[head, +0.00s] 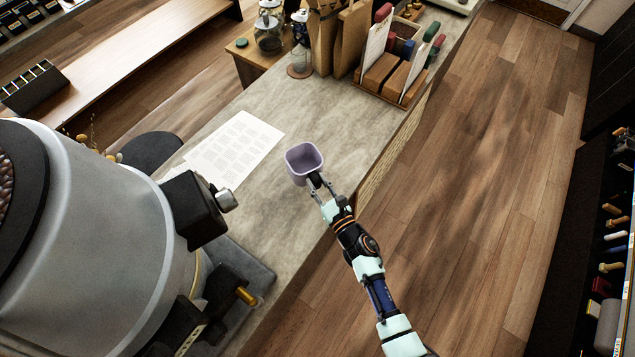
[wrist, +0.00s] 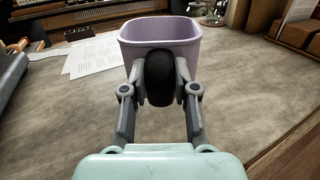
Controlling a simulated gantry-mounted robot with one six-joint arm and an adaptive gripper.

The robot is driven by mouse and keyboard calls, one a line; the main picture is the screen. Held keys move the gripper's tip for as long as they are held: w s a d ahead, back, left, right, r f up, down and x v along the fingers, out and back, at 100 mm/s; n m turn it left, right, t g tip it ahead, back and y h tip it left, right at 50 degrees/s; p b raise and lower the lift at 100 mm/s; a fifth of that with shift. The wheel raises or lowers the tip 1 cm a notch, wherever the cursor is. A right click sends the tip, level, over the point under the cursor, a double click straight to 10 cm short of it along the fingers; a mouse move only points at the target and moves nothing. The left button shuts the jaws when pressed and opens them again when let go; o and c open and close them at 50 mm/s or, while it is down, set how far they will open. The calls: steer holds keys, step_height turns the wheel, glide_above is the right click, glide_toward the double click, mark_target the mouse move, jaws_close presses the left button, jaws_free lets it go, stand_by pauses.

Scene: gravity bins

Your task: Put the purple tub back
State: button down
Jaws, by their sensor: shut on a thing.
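The purple tub (head: 303,160) is a small open-topped, square tub with rounded corners, pale purple in colour. In the head view it is over the grey counter, at the end of my arm. My gripper (head: 317,183) is shut on the tub's near side. In the wrist view the tub (wrist: 160,50) is upright just ahead of my gripper (wrist: 160,82), with a dark rounded part between the fingers. The tub's inside looks empty in the head view. I cannot tell whether its base touches the counter.
Printed sheets (head: 235,148) lie on the counter (head: 300,115) left of the tub. A large grey machine (head: 90,240) fills the left foreground. A wooden organiser (head: 385,85), paper bags (head: 340,40) and jars (head: 268,28) stand at the back. Bare counter surrounds the tub; wooden floor lies right.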

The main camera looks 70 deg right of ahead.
mark_target(318, 190)
steer(key=shift+f+b, duration=2.15)
steer(key=shift+f, duration=0.2)
steer(key=shift+f+b, duration=0.5)
steer(key=shift+b, duration=0.05)
steer(key=c, duration=0.8)
jaws_free()
steer(key=v, duration=1.2)
